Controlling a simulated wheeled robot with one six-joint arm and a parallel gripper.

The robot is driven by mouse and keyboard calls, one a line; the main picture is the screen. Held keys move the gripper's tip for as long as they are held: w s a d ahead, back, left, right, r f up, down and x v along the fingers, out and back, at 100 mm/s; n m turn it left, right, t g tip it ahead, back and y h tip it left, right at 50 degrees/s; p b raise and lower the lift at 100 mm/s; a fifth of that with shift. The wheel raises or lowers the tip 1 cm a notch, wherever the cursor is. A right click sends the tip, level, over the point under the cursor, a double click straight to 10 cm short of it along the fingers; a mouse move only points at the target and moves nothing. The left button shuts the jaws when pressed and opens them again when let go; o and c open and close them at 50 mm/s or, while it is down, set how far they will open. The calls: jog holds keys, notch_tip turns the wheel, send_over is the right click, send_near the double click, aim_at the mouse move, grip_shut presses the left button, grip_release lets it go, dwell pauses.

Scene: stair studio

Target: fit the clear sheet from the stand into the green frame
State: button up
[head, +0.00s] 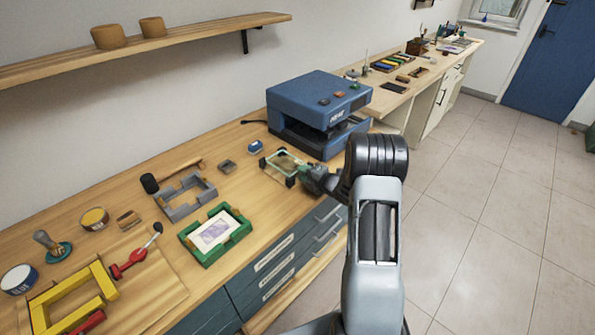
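The green frame (237,240) lies flat on the wooden bench, with a pale sheet bearing a purplish picture inside it. Farther right, a see-through rectangle with a pale outline, which looks like the clear sheet (281,162), shows the wood behind it. Small dark pieces at its lower edge look like the stand (290,182). My gripper (304,171) is at the right edge of the sheet, in front of the blue machine. Its fingers are small and partly hidden by my arm, so I cannot tell whether they are closed on the sheet.
The blue machine (318,95) stands close behind my gripper. A grey frame (184,209) and a dark-headed mallet (149,183) lie left of the sheet. A yellow frame (72,286) with red clamps is at the lower left. Bare wood lies between the sheet and the green frame.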

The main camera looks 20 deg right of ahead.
jog(key=shift+w+a+f+b, duration=0.3)
jog(key=shift+w+b, duration=0.2)
jog(key=shift+b, duration=0.25)
jog(key=shift+b+x, duration=0.6)
jog(key=shift+x, duration=0.3)
jog(key=shift+r, duration=0.15)
jog(key=c, duration=0.4)
jog(key=shift+s, duration=0.1)
grip_shut()
jog(key=shift+r+p, duration=0.5)
jog(key=shift+r, duration=0.65)
jog(key=r+p+v, duration=0.2)
jog(key=v, duration=1.2)
jog(key=shift+r, duration=0.3)
jog(key=shift+d, duration=0.1)
